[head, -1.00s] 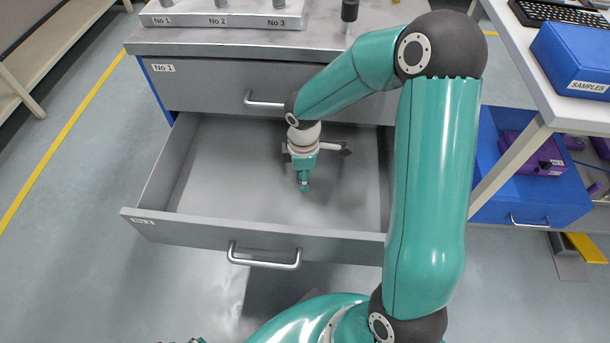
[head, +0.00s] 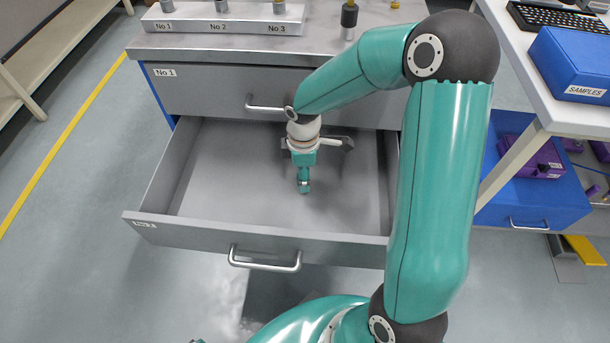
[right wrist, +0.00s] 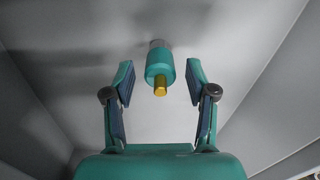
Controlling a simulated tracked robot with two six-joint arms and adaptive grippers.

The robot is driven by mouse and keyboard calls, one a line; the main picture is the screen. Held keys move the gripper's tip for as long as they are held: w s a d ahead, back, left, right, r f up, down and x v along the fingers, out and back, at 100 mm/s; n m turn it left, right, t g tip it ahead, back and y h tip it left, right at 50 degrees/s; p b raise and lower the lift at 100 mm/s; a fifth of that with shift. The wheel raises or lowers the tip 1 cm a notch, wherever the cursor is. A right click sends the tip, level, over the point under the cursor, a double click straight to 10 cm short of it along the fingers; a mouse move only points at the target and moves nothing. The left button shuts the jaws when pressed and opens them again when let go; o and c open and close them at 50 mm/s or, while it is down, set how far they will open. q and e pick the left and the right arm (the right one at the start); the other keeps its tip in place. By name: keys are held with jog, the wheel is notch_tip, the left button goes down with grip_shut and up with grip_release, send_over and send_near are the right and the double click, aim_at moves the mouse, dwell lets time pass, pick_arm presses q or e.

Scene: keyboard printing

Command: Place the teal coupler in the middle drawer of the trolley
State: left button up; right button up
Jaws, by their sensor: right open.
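The middle drawer (head: 225,190) of the trolley (head: 400,40) is pulled open, with grey walls and a bar handle. My right gripper (head: 304,188) points down inside it, near the middle. In the right wrist view my right gripper (right wrist: 160,88) is open, its two fingers apart. The teal coupler (right wrist: 160,66), a teal cylinder with a grey end and a gold tip, is beyond and between the fingertips, with gaps to both sides, against the drawer's grey floor. In the head view I cannot tell the coupler from the gripper.
The closed top drawer (head: 215,88), labelled No 1, is above the open one. A numbered rack (head: 180,27) and a black-topped part (head: 349,18) stand on the trolley top. At right are a table with a blue SAMPLES box (head: 580,65) and a blue drawer (head: 500,205).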

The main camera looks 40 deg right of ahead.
notch_tip(320, 180, up, 9)
jog(key=p, duration=0.2)
jog(key=shift+r, duration=0.2)
dwell(0.4)
